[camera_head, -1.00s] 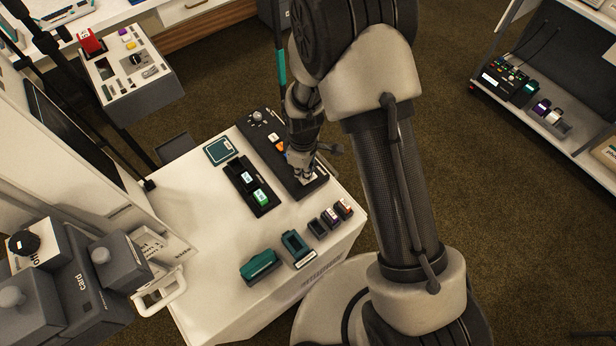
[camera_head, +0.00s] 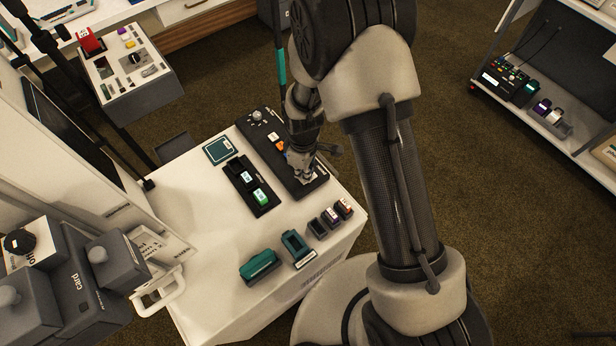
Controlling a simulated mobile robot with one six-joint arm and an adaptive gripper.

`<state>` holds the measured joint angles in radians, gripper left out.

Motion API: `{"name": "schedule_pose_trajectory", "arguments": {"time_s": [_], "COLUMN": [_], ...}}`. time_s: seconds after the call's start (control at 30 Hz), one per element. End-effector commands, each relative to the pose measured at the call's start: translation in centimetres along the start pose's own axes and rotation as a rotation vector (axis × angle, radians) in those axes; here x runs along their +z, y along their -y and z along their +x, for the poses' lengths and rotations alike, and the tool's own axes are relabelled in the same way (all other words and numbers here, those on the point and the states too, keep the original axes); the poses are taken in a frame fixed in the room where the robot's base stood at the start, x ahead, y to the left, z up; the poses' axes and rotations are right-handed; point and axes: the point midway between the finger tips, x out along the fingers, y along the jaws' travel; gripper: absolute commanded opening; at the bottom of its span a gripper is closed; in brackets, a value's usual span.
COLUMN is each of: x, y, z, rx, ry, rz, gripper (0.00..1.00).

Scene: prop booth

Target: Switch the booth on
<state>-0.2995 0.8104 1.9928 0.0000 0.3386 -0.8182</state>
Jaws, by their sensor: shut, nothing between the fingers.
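A black control panel (camera_head: 257,128) lies on the white cabinet top, with a round knob (camera_head: 258,115) at its far end and an orange-and-white switch (camera_head: 279,145) near its middle. My gripper (camera_head: 304,178) is shut and empty, pointing down over the near end of this panel. Whether it touches the panel cannot be told, and the part under it is hidden. Left of the panel is a black tray (camera_head: 237,174) with a white-labelled block and a green lit block (camera_head: 261,196). A control marked "on" (camera_head: 20,243) shows at the lower left.
A teal-edged pad (camera_head: 219,150), a green block (camera_head: 260,266), a teal holder (camera_head: 296,246) and several small cartridges (camera_head: 331,217) stand on the white cabinet (camera_head: 208,246). A grey cabinet (camera_head: 140,90) is behind; a shelf stands at right.

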Motion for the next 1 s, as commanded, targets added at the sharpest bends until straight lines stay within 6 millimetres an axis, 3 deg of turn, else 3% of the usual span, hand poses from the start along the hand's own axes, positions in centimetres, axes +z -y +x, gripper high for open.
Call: {"name": "schedule_pose_trajectory", "arguments": {"time_s": [1.0], "x": [0.0], "y": [0.0], "z": [1.6], "rx": [0.0], "ry": [0.0], "rz": [0.0], "gripper": [0.0]}}
